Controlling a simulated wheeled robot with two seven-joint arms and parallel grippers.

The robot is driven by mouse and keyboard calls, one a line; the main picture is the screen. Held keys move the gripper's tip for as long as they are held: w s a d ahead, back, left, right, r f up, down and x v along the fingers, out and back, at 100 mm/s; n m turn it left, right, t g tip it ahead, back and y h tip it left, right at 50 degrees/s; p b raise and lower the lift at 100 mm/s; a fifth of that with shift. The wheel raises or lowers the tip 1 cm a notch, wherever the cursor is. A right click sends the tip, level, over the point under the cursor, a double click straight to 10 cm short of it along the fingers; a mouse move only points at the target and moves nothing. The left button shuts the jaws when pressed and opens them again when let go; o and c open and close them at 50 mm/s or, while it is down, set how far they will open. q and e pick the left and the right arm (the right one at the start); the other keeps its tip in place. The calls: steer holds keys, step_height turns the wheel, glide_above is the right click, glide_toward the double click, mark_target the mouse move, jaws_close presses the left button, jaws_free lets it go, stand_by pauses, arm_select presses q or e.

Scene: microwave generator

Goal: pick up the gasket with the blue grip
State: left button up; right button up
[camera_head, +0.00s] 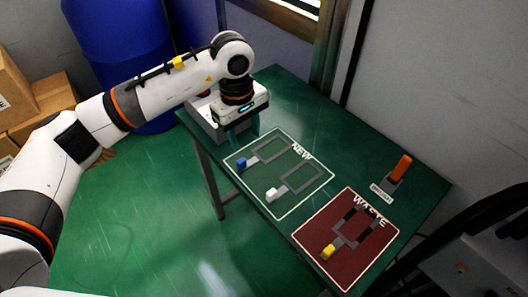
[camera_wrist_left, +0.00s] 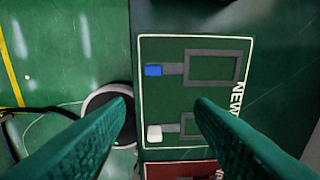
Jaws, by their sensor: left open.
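The gasket with the blue grip (camera_head: 241,163) is a grey rectangular frame lying flat on the green NEW mat (camera_head: 275,209), its blue block at the left end. It also shows in the left wrist view (camera_wrist_left: 172,69), in the upper part of the mat. My left gripper (camera_wrist_left: 163,104) is open and empty. In the head view it points down over the table, just behind the mat and apart from the gasket. In the left wrist view the blue grip lies beyond the fingertips, roughly between them sideways. My right gripper is not in view.
A gasket with a white grip (camera_head: 271,195) lies beside it on the same mat. A red WASTE mat (camera_head: 318,238) holds a gasket with a yellow grip (camera_head: 328,252). An orange-handled switch (camera_head: 401,168) stands at the right. Bare green table (camera_head: 330,130) lies behind the mats.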

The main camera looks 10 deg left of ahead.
arm_select(q)
steer(key=p, duration=0.1)
glide_above(241, 160)
steer(key=shift+y, duration=0.3)
step_height(241, 160, down, 6)
steer(key=shift+s+d+f, duration=0.1)
steer(key=shift+s+d, duration=0.05)
step_height(241, 160, down, 5)
steer(key=shift+r+p, duration=0.2)
steer(key=shift+p, duration=0.75)
steer(key=shift+f, duration=0.45)
steer(key=shift+c, duration=0.2)
jaws_close()
